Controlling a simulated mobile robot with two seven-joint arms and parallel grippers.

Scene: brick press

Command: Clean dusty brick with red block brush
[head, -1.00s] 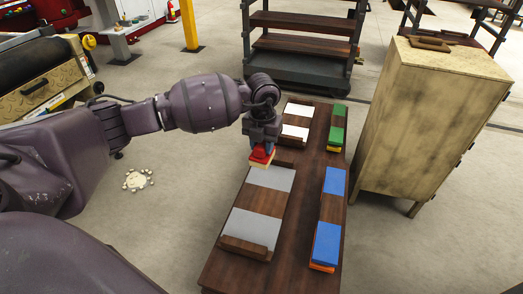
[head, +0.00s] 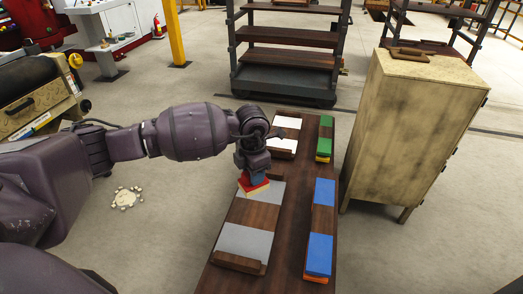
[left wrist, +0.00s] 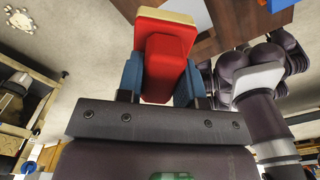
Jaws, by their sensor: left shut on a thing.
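My left gripper (head: 254,177) is shut on the red block brush (head: 253,188), which has a red body and a pale underside. In the left wrist view the red brush (left wrist: 160,55) sits between the blue finger pads. In the head view the brush is at the far left end of the farther grey brick (head: 269,192), partly hiding it. I cannot tell whether it touches. A second grey brick face (head: 246,241) lies nearer on the same brown tray. My right gripper is not seen in the head view.
The dark wooden table (head: 286,235) also bears white pieces (head: 287,122) at the back, green blocks (head: 325,131) and blue blocks (head: 319,246) along the right. A worn cabinet (head: 408,130) stands close on the right. Pale debris (head: 126,198) lies on the floor at left.

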